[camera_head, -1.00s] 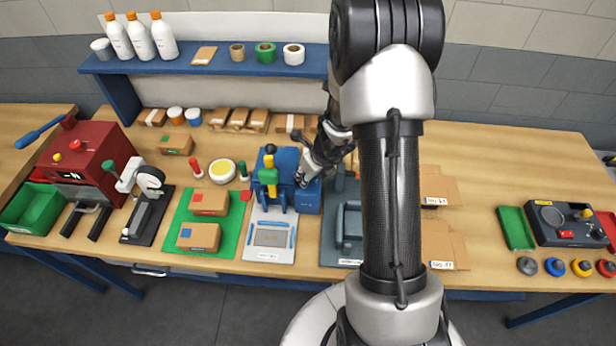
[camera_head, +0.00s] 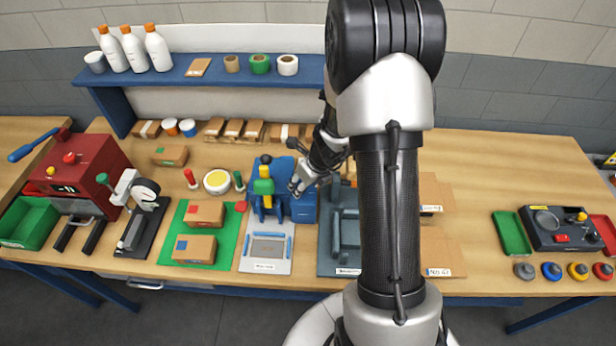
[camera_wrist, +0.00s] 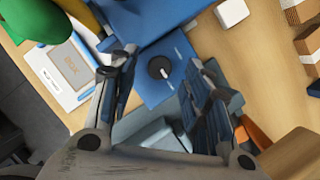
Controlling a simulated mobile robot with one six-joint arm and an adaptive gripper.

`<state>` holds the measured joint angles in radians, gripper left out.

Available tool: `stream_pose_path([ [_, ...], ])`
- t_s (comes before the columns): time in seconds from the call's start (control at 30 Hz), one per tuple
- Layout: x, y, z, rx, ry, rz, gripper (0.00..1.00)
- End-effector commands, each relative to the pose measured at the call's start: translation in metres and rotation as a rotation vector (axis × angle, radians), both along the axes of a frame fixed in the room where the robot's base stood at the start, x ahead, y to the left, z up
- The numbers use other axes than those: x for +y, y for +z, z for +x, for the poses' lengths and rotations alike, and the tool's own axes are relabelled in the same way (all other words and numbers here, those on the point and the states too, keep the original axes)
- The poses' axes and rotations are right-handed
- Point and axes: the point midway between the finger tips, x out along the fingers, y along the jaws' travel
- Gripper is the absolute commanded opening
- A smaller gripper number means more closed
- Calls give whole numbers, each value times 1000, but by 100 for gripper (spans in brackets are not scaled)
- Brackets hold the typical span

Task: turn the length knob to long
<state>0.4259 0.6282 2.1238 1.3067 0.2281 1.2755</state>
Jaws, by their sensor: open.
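The blue stacker machine (camera_head: 303,211) stands at the middle of the bench, with a green and yellow part (camera_head: 263,183) at its left. In the wrist view, a round dark knob (camera_wrist: 158,67) sits on its blue face (camera_wrist: 150,92). A small pale mark shows on the knob, and pale marks lie on the blue face around it. I cannot read any label there. My gripper (camera_head: 296,187) is over the machine's right part. In the wrist view my gripper (camera_wrist: 163,62) is open, with the knob showing between its two fingers. I cannot tell whether they touch it.
A grey fixture (camera_head: 345,228) stands close to the right of the machine. A green mat (camera_head: 201,218) with boxes lies to its left. Several cartons (camera_head: 236,128) stand behind, under the blue shelf (camera_head: 205,76).

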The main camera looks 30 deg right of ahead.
Motion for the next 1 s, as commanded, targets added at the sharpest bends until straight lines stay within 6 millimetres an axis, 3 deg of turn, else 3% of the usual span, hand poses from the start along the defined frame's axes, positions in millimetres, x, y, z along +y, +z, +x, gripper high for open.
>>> stream_pose_path([
  [0.4,-4,50,-20,-2,-1,-2,44],
  [1.0,-5,59,-24,1,-1,-1,44],
])
